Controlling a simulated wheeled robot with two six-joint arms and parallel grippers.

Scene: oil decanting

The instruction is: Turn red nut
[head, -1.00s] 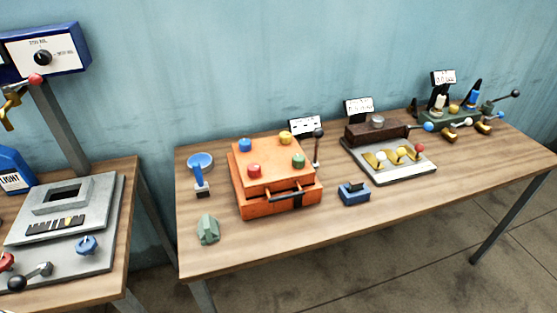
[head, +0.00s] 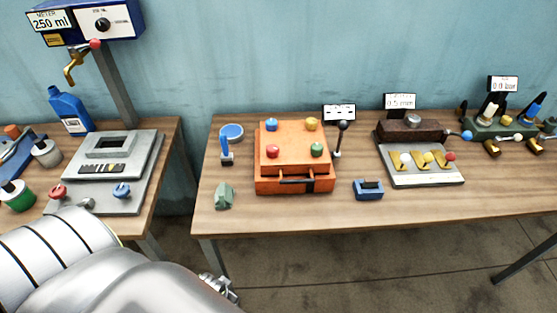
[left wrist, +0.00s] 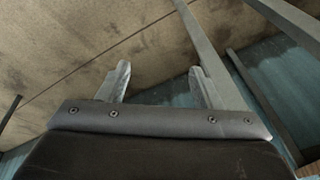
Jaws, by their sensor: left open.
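The red nut (head: 272,151) is on the front left of the top of an orange box (head: 295,172), which stands on the right-hand table. A blue nut (head: 271,125), a yellow nut (head: 311,124) and a green nut (head: 317,150) are on the same top. My left gripper (head: 228,290) is low in the head view, in front of the table and well apart from the box. In the left wrist view its two fingers (left wrist: 157,82) are spread with nothing between them. My right gripper is not in view.
A green-grey lump (head: 224,196) and a blue tool (head: 226,150) are left of the box. A blue block (head: 368,190) is to its right. A dark-knobbed lever (head: 342,126) stands behind its right side. The left table (head: 173,150) holds a grey metal plate with red and blue knobs.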

